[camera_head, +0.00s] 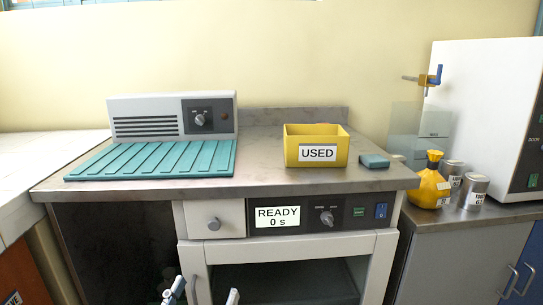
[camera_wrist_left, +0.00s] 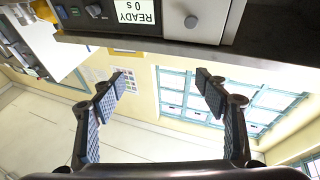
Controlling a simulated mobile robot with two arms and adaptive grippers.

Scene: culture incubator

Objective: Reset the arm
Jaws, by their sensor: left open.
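My left gripper (camera_head: 204,293) shows only in part at the bottom edge of the head view, in front of the incubator cabinet (camera_head: 191,250). In the left wrist view its two dark fingers (camera_wrist_left: 161,85) are spread wide with nothing between them. That view is upside down, with the cabinet's front panel (camera_wrist_left: 110,18) and drawer (camera_wrist_left: 190,20) along its top edge. My right gripper is in neither view.
A yellow bin (camera_head: 317,158) labelled USED, a small teal block (camera_head: 374,161) and a grey control unit (camera_head: 172,118) behind a teal ribbed mat (camera_head: 150,160) are on the worktop.

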